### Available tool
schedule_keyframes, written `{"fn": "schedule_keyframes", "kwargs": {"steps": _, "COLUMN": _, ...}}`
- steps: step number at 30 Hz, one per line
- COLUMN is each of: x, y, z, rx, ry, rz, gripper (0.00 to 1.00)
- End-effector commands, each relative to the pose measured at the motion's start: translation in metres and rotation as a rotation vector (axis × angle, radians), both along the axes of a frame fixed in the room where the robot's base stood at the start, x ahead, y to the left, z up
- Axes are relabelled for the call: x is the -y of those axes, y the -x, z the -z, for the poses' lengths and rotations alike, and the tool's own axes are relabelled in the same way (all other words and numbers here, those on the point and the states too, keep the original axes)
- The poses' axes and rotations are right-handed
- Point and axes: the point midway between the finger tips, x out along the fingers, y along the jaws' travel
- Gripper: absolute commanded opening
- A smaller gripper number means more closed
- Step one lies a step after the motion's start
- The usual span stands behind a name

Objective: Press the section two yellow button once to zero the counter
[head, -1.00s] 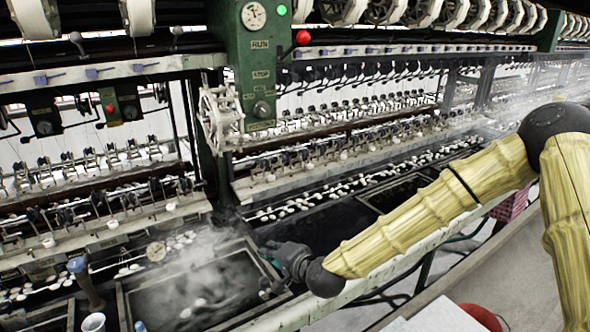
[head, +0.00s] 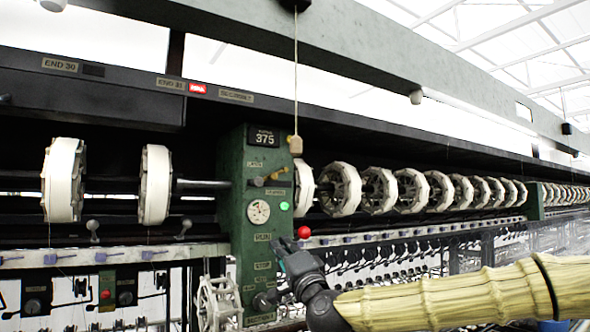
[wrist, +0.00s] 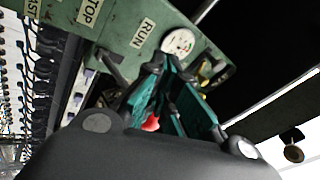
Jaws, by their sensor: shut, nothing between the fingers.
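The green control post (head: 235,215) stands left of centre in the head view. Its counter (head: 265,140) reads 375. Below the counter are a small brass-coloured lever (head: 270,178) and a small yellowish patch (head: 275,192); I cannot tell whether either is the yellow button. My gripper (head: 278,243) is shut and empty, in front of the post near the RUN label and below the round dial (head: 258,211). In the wrist view its teal fingers (wrist: 167,62) point at the post, close to the dial (wrist: 178,42). I cannot tell whether they touch it.
A red ball knob (head: 303,232) is close beside my gripper. A green lamp (head: 284,206) is lit above it. A cord with a wooden pull (head: 295,145) hangs before the post. White reels (head: 340,188) line the right side.

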Motion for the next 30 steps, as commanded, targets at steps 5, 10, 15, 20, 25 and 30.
{"fn": "schedule_keyframes", "kwargs": {"steps": 5, "x": 0.018, "y": -0.004, "z": -0.085, "rx": 0.076, "ry": -0.049, "rz": 0.057, "gripper": 0.00}}
{"fn": "schedule_keyframes", "kwargs": {"steps": 10, "x": 0.040, "y": -0.008, "z": -0.161, "rx": 0.138, "ry": -0.095, "rz": 0.123, "gripper": 0.00}}
{"fn": "schedule_keyframes", "kwargs": {"steps": 15, "x": 0.064, "y": -0.010, "z": -0.227, "rx": 0.185, "ry": -0.137, "rz": 0.188, "gripper": 0.00}}
{"fn": "schedule_keyframes", "kwargs": {"steps": 20, "x": 0.079, "y": -0.010, "z": -0.265, "rx": 0.211, "ry": -0.164, "rz": 0.228, "gripper": 0.00}}
{"fn": "schedule_keyframes", "kwargs": {"steps": 25, "x": 0.086, "y": -0.010, "z": -0.278, "rx": 0.219, "ry": -0.174, "rz": 0.245, "gripper": 0.00}}
{"fn": "schedule_keyframes", "kwargs": {"steps": 30, "x": 0.086, "y": -0.010, "z": -0.279, "rx": 0.220, "ry": -0.175, "rz": 0.245, "gripper": 0.00}}
